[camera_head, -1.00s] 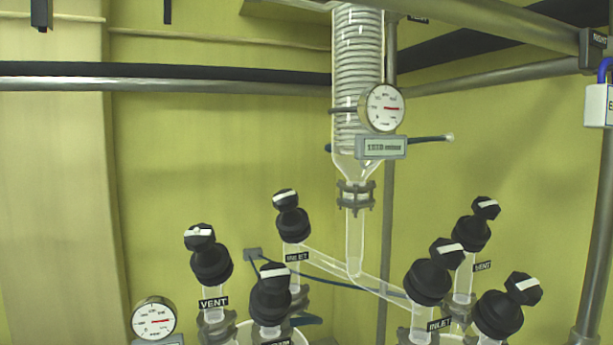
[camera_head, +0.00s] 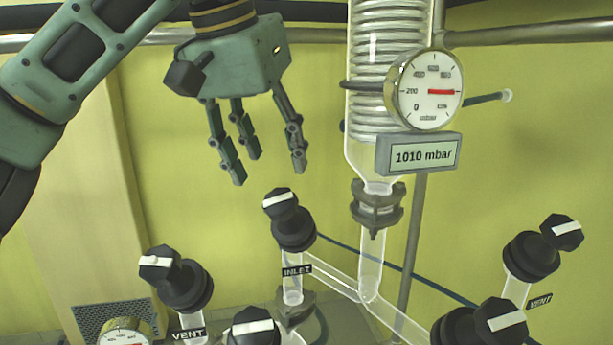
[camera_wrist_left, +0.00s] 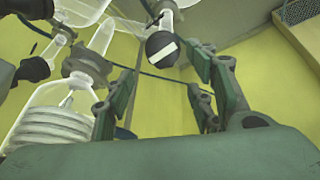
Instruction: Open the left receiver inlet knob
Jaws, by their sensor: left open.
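The left receiver inlet knob (camera_head: 282,203) is a black knob with a white bar, on a black valve body above the glass tube with the INLET label (camera_head: 297,271). In the left wrist view the black round knob (camera_wrist_left: 162,48) with a white bar shows beyond the fingers. My left gripper (camera_head: 267,168) is open and empty, fingers pointing down, just above and slightly left of the inlet knob, with a gap between them. The wrist view shows its fingers (camera_wrist_left: 160,88) spread apart. My right gripper is in neither view.
A VENT knob (camera_head: 160,262) stands to the left and another black knob (camera_head: 252,328) in front. The glass condenser (camera_head: 377,150) with a gauge (camera_head: 428,90) and a 1010 mbar display (camera_head: 419,154) stands right of my gripper. More black knobs (camera_head: 503,322) stand at the right.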

